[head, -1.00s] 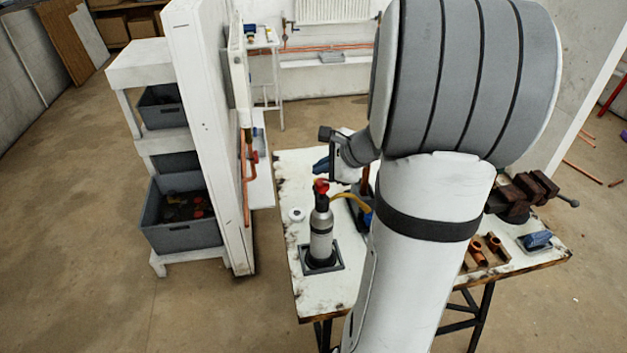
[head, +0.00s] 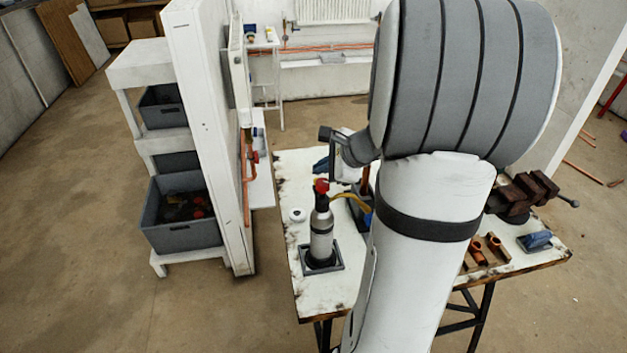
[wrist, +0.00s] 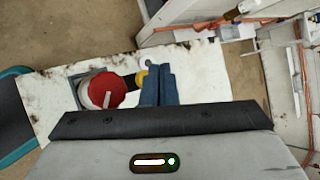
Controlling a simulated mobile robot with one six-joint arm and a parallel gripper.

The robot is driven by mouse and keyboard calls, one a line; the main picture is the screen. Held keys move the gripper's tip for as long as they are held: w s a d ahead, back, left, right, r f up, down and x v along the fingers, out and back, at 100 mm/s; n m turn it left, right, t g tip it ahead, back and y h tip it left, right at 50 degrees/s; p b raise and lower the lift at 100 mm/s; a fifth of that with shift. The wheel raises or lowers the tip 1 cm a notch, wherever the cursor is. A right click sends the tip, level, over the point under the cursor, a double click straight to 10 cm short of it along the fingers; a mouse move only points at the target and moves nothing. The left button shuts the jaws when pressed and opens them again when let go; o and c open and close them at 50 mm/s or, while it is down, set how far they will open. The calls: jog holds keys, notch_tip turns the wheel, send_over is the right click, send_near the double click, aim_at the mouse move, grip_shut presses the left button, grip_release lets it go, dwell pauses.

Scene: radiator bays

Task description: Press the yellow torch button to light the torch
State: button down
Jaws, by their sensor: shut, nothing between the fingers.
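The torch (head: 321,232) is a grey cylinder with a red knob on top, upright in a dark square holder on the bench. The wrist view shows the red knob (wrist: 107,90) from above. A small yellow part (wrist: 141,78), apparently the button, shows beside the torch's dark head, partly hidden by my fingers. The button cannot be made out in the head view. My gripper (wrist: 159,86) has its blue fingers together and empty, right beside the yellow part; contact cannot be told. In the head view my gripper (head: 321,165) is above and behind the red knob.
The white workbench (head: 300,165) also bears a small white disc (head: 297,215), a brown vise (head: 522,195), copper fittings (head: 483,250) and a blue item (head: 536,240). A white partition (head: 208,130) and a shelf with grey bins (head: 180,235) stand left.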

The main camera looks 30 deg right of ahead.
jog(key=shift+s+f+b, duration=0.15)
jog(key=shift+f+b, duration=0.3)
jog(key=shift+b, duration=0.1)
jog(key=shift+f+b, duration=0.45)
jog(key=shift+b, duration=0.05)
dwell(0.6)
jog(key=shift+r, duration=0.15)
jog(key=shift+r+p, duration=0.7)
jog(key=shift+r, duration=0.05)
notch_tip(320, 180, up, 5)
jog(key=p, duration=0.4)
dwell(0.7)
